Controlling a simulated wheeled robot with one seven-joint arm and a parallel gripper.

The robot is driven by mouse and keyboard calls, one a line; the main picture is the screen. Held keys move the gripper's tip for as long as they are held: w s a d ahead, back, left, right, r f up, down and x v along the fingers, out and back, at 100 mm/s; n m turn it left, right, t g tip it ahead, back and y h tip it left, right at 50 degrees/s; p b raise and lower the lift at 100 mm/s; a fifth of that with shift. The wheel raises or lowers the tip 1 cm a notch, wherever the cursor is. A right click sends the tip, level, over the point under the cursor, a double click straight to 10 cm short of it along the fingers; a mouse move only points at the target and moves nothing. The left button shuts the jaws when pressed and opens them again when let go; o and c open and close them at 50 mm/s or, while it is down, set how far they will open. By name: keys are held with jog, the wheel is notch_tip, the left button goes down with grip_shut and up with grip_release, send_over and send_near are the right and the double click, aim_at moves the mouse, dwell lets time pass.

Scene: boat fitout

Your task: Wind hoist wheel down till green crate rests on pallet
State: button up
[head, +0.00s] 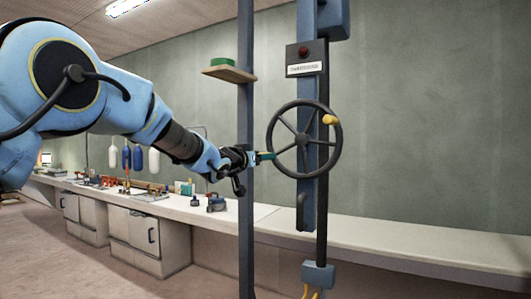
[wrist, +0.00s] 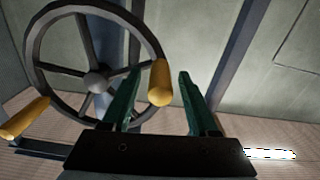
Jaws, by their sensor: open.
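The hoist wheel (head: 338,150) is a dark spoked handwheel on a blue-grey post. One yellow handle (head: 329,119) shows at its upper right. In the wrist view the wheel (wrist: 45,85) carries two yellow handles, one at the lower left (wrist: 25,118) and one near my fingers (wrist: 160,84). My gripper (head: 268,156) is at the wheel's left rim. Its green fingers are open (wrist: 157,76), with the near handle between them in the picture. I cannot tell whether they touch it. I can make out neither the green crate nor the pallet for certain.
A box with a red lamp (head: 304,54) is above the wheel. A blue-grey upright (head: 246,110) stands just left of it. A long white bench (head: 420,240) with tools at left runs behind.

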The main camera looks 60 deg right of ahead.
jog(key=shift+d+p, duration=0.4)
jog(key=shift+d, duration=1)
grip_shut()
dwell(0.5)
